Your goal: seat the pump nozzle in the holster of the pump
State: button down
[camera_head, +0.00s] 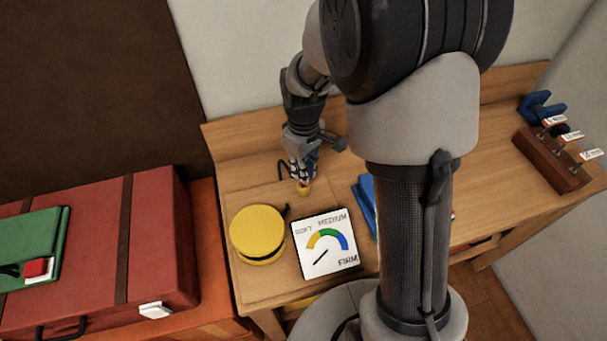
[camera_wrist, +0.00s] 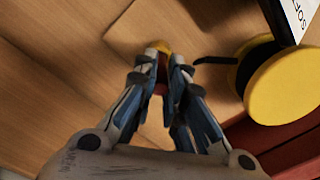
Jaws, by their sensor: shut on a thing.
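The yellow round pump (camera_head: 257,233) sits on the wooden bench top, and it also shows at the right of the wrist view (camera_wrist: 286,88). A short black hose (camera_wrist: 214,60) comes off its side. My gripper (camera_head: 303,182) is above and behind the pump, pointing down, shut on the small yellow nozzle (camera_head: 304,190). In the wrist view the nozzle (camera_wrist: 162,47) shows between my fingertips, mostly hidden by them. I cannot make out the holster, nor whether the nozzle touches the bench.
A dial card (camera_head: 325,244) marked soft, medium and firm lies right of the pump. A blue item (camera_head: 366,203) is partly hidden by my arm. A red case (camera_head: 95,255) with a green item (camera_head: 35,240) stands left. A wooden block with labelled tools (camera_head: 552,160) is far right.

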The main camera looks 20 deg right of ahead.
jog(key=shift+f, duration=0.9)
jog(key=shift+r, duration=0.1)
jog(key=c, duration=2.1)
grip_release()
jog(key=shift+f, duration=0.2)
jog(key=o, duration=0.4)
jog(key=shift+o, duration=0.2)
jog(key=shift+r, duration=0.1)
